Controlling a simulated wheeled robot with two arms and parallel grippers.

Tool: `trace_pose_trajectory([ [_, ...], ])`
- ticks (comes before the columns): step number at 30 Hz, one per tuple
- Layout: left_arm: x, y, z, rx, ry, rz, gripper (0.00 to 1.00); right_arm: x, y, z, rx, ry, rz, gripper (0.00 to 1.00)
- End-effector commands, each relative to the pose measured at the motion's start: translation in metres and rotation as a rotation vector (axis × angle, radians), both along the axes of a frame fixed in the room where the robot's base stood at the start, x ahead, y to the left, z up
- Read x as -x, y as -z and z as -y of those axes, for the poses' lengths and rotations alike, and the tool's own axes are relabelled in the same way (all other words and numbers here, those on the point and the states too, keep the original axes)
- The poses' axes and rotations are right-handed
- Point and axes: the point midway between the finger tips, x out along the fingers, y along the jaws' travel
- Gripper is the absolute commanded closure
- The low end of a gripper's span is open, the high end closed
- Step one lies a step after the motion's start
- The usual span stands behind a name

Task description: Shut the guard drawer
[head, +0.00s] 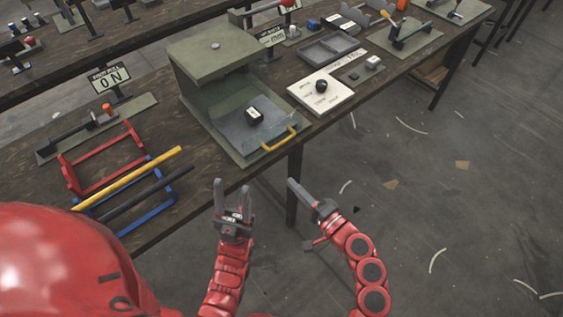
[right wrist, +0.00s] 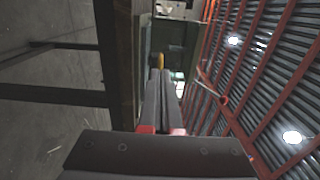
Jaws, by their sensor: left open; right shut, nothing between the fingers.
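The green-grey press housing (head: 215,65) stands on the workbench in the head view. Its guard drawer (head: 235,132) is pulled out at the front, with a yellow handle (head: 278,139) on its front edge. A small black block with a light top (head: 254,116) sits in the drawer. My left gripper (head: 232,186) is open and empty, below and left of the handle, off the bench edge. My right gripper (head: 293,183) is shut and empty, below the handle and apart from it. In the right wrist view its fingers (right wrist: 172,85) lie together, with a yellow part beyond their tips.
Left of the drawer are a red frame (head: 104,165), a yellow bar (head: 130,177), a dark bar and a blue frame. Right of it lies a white panel with a black knob (head: 320,92) and a grey tray (head: 326,50). The floor before the bench is open.

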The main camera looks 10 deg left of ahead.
Motion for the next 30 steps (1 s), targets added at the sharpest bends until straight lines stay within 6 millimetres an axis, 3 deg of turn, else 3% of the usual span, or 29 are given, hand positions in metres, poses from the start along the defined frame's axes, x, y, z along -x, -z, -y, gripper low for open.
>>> trace_pose_trajectory([
  [18,0.0,-0.035,0.0,0.0,0.0,0.0,0.5,-0.069,-0.002,-0.088,0.001,0.001,-0.002,1.0],
  [30,0.0,-0.038,0.0,0.0,0.0,0.0,0.5,-0.085,0.0,-0.108,0.001,0.004,0.0,1.0],
])
